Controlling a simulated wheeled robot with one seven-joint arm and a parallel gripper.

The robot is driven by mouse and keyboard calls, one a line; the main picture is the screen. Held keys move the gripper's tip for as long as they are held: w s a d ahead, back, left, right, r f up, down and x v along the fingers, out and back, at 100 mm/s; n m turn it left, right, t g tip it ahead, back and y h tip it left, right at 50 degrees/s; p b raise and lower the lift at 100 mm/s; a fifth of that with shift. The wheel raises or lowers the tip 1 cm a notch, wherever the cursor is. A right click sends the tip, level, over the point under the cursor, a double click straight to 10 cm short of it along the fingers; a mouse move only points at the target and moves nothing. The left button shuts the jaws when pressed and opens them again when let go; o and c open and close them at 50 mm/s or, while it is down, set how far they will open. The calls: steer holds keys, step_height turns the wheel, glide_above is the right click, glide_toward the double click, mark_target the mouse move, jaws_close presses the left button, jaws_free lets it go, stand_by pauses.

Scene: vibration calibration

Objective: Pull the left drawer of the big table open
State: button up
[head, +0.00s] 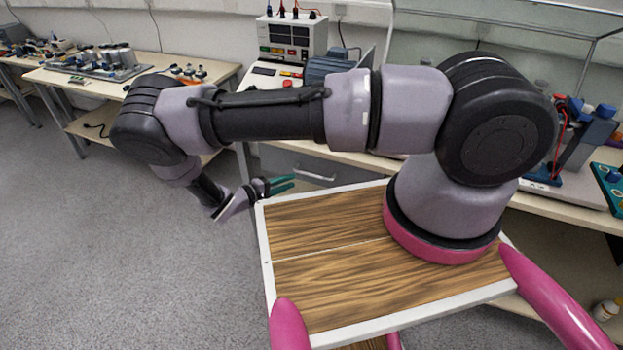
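The big table (340,157) runs along the back wall, with a light top. Under its left end is a grey drawer front (283,162) with a pale bar handle (316,177). The drawer looks shut, and its lower part is hidden behind my wooden deck. My gripper (284,184) is low, to the left of the handle, with its teal fingers pointing right towards it. The fingers are apart with nothing seen between them. A small gap shows between the fingertips and the handle in the picture; the true depth is hard to tell.
A control unit (291,38) and other devices stand on the big table. A lower bench (135,75) with equipment is at the back left. The grey floor (130,260) on the left is clear. My arm hides part of the table.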

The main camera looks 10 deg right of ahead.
mark_target(312, 175)
steer(key=shift+n+t, duration=0.4)
steer(key=shift+t, duration=0.1)
steer(key=x, duration=0.3)
steer(key=f+x, duration=0.1)
steer(key=x, duration=0.7)
steer(key=shift+s+f, duration=0.2)
steer(key=shift+s, duration=0.05)
jaws_close()
steer(key=shift+a, duration=0.1)
stand_by(0.5)
